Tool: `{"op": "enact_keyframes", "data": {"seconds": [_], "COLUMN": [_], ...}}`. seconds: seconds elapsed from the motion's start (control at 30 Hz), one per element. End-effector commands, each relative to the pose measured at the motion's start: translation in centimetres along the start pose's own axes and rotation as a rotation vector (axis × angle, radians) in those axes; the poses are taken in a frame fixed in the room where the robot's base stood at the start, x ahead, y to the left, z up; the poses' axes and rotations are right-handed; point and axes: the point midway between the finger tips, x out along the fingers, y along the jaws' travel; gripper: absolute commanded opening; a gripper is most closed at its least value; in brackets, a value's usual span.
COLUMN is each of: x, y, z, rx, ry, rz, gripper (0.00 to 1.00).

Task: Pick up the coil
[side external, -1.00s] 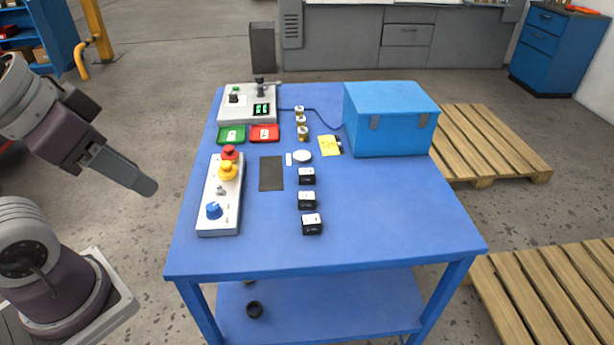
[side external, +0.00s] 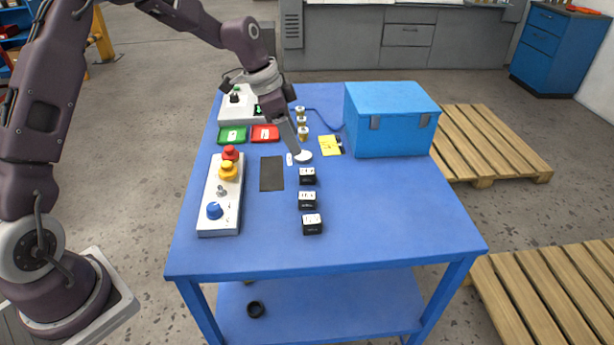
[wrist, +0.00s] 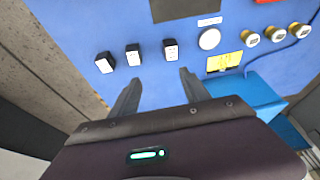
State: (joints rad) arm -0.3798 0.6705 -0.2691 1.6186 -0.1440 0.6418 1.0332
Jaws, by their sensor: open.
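Three black blocks with white labelled faces, which look like the coils, stand in a row on the blue table: a far one (side external: 307,176), a middle one (side external: 307,200) and a near one (side external: 312,224). In the wrist view they are the right block (wrist: 170,50), the middle block (wrist: 133,55) and the left block (wrist: 104,63). My gripper (side external: 295,152) is over the table near the white disc, behind the far block in the side view. In the wrist view my gripper (wrist: 157,88) has its fingers apart with nothing between them.
A white disc (side external: 303,157), yellow note (side external: 330,145) and several brass-and-white pieces (side external: 303,134) lie nearby. A control box (side external: 220,200) with knobs is left, beside a dark mat (side external: 271,174). A blue case (side external: 390,120) stands right. The table's front right is clear.

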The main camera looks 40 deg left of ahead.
Motion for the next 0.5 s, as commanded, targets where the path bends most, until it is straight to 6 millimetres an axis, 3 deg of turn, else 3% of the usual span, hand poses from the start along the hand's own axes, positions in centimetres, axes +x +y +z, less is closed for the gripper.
{"op": "enact_keyframes", "data": {"seconds": [0.03, 0.1, 0.23, 0.5], "x": [2.7, 5.2, 7.6, 11.9], "y": [-1.4, -2.7, -3.7, -3.2], "z": [0.4, 0.7, 1.1, 1.0], "rx": [0.014, 0.037, 0.059, 0.062], "ry": [0.014, 0.035, 0.053, 0.051], "rz": [0.027, 0.044, 0.056, 0.059], "gripper": [0.55, 0.55, 0.55, 0.55]}}
